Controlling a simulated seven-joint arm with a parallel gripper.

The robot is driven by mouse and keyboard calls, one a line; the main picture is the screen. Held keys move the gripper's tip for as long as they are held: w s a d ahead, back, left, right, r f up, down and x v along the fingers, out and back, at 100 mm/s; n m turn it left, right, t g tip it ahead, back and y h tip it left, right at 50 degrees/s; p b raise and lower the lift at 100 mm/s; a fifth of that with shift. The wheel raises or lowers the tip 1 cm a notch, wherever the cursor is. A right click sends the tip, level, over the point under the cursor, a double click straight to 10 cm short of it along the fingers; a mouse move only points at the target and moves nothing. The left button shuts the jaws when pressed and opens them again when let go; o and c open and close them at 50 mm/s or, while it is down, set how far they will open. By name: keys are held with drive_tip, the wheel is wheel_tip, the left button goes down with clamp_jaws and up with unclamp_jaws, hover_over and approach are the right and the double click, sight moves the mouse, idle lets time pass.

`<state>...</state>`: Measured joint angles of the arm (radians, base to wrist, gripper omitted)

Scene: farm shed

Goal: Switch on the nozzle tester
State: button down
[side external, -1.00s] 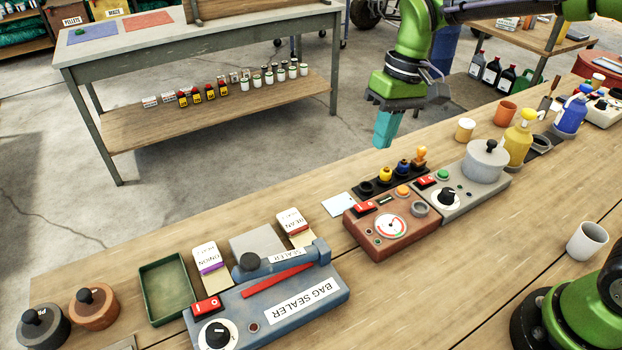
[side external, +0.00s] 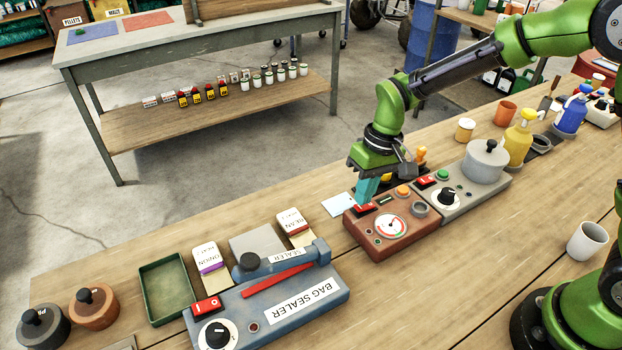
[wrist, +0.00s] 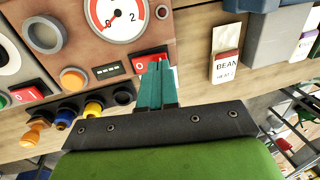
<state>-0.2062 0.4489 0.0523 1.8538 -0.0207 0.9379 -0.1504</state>
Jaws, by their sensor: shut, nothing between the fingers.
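The nozzle tester (side external: 372,234) is a brown-red box with a round dial gauge, an orange button and a red rocker switch (side external: 357,211) on its top. In the wrist view the tester (wrist: 80,40) fills the upper left, with its red switch (wrist: 139,64) showing a "0" mark. My gripper (side external: 362,200) has teal fingers, shut and empty, pointing down at the switch. In the wrist view the fingertips (wrist: 158,68) overlap the switch and hide part of it. I cannot tell whether they touch it.
Right of the tester stands a grey device (side external: 465,195) with a lidded pot. Behind it is a dark rack of nozzles (wrist: 95,105) close to my gripper. The blue bag sealer (side external: 262,315) is at left. A white card (side external: 338,206) lies beside the tester.

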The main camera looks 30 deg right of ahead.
sight(372, 205)
drive_tip(key=shift+a+f, duration=0.1)
drive_tip(key=shift+f, duration=0.4)
drive_tip(key=shift+a+f+h, duration=0.3)
drive_tip(key=shift+f+h, duration=0.05)
drive_tip(key=shift+h, duration=0.05)
drive_tip(key=shift+d+f, duration=0.1)
drive_tip(key=shift+d, duration=0.1)
drive_tip(key=shift+d, duration=1)
drive_tip(key=shift+s, duration=0.1)
wheel_tip(372, 205, up, 14)
drive_tip(key=d, duration=0.1)
drive_tip(key=shift+r, duration=0.25)
